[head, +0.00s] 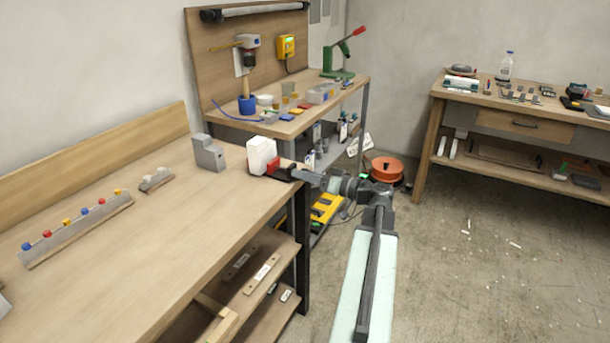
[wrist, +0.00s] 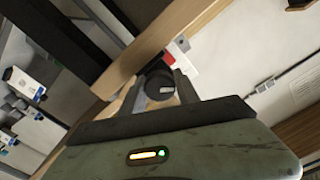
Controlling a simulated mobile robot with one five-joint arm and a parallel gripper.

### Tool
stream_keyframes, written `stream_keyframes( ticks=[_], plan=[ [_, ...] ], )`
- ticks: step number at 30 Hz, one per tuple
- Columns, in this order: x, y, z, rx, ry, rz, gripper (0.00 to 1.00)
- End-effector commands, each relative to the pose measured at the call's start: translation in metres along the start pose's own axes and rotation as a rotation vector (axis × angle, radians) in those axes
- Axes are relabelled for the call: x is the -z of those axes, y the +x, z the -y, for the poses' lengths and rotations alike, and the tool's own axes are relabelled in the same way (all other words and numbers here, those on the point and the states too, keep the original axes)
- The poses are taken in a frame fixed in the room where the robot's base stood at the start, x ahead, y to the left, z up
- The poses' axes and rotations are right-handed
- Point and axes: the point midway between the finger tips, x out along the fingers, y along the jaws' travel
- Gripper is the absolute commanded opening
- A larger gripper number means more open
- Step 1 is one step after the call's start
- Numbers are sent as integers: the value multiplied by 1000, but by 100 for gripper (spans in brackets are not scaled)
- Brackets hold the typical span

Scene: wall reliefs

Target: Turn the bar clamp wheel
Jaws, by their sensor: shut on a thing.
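The bar clamp shows in the head view as a red and black piece (head: 274,165) at the right edge of the near workbench, against a white block (head: 262,153). In the wrist view its wheel (wrist: 158,84) is a round dark knob with a pale mark on its face. My gripper (head: 298,175) reaches in from the right at the bench edge. In the wrist view my gripper (wrist: 160,92) has one finger on each side of the wheel and is shut on it. Parts of the red piece (wrist: 178,46) show behind the wheel; the rest of the clamp is hidden.
A grey block (head: 208,155) stands left of the white block on the near workbench (head: 130,240). A rail with several coloured knobs (head: 80,228) lies farther left. Lower shelves (head: 255,275) are below the bench edge. Open floor (head: 480,260) lies to the right.

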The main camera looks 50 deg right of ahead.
Motion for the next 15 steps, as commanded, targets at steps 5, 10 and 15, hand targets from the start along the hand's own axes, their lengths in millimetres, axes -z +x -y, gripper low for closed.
stream_keyframes(
  ticks=[5,10,15],
  plan=[
    [0,0,-1,-2,27,-1,0],
    [0,0,-1,-2,32,-1,0],
    [0,0,-1,-2,31,0,0]
  ],
)
